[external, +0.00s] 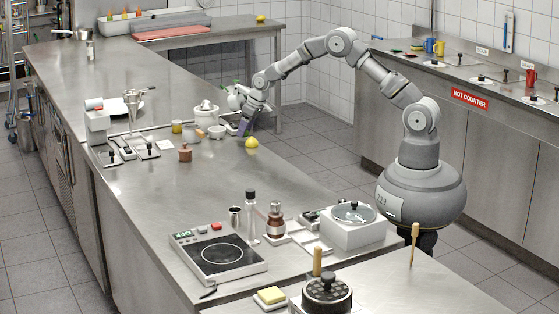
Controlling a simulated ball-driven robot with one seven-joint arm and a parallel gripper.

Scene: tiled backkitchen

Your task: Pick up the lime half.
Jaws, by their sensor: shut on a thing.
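My gripper (247,117) is at the far end of the steel counter, by its right edge, pointing down. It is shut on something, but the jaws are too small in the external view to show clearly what. A dark purple piece (245,128) shows right at the gripper's lower end; I cannot tell whether it is held or stands behind. I cannot make out the lime half for certain. A yellow lemon-like fruit (251,142) lies on the counter just in front of the gripper, apart from it.
A white mortar (206,112), small bowls (216,131) and a yellow cup (177,126) stand close left of the gripper. A scale (97,120) is farther left. The counter's middle is clear. A hot plate (217,254) and a white appliance (347,228) stand nearer the camera.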

